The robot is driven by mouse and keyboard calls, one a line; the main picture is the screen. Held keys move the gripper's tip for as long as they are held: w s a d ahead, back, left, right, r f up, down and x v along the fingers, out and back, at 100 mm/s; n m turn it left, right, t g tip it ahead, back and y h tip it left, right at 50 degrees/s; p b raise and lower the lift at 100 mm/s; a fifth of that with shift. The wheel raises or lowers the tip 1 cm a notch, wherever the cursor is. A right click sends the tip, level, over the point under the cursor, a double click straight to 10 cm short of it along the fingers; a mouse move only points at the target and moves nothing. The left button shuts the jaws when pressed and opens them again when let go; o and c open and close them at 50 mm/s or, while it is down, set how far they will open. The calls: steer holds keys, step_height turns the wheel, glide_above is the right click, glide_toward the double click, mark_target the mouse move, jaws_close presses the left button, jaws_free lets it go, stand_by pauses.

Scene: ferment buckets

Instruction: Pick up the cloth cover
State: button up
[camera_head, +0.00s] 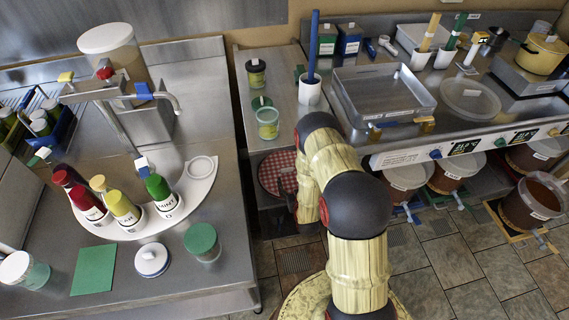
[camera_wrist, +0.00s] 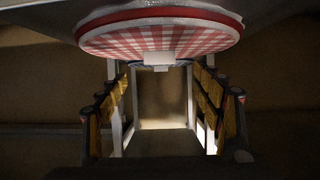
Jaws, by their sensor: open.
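The cloth cover (camera_head: 268,172) is round with a red and white check. In the head view it lies in the low opening under the narrow middle counter, partly hidden by my arm. In the wrist view the cover (camera_wrist: 160,36) fills the top of the picture, with a red rim and a small white tab at its near lower edge. My gripper (camera_wrist: 160,98) is open, its fingers at left and right with a clear gap between them. The cover shows above and beyond the gap, and nothing is held. In the head view my arm mostly hides the gripper.
Several buckets (camera_head: 453,170) stand below the right counter. A steel basin (camera_head: 380,95) sits on that counter. The left counter holds a white bottle stand (camera_head: 200,185) with several bottles. A blue upright rod (camera_head: 313,45) stands in a white cup above the opening.

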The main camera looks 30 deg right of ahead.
mark_target(287, 169)
steer(key=shift+w+d, duration=0.2)
steer(key=shift+w, duration=0.6)
steer(key=b+x, duration=0.3)
steer(key=x, duration=0.4)
steer(key=shift+d+f, duration=0.1)
steer(key=shift+c, duration=1)
steer(key=c, duration=1.1)
steer(key=shift+o, duration=0.2)
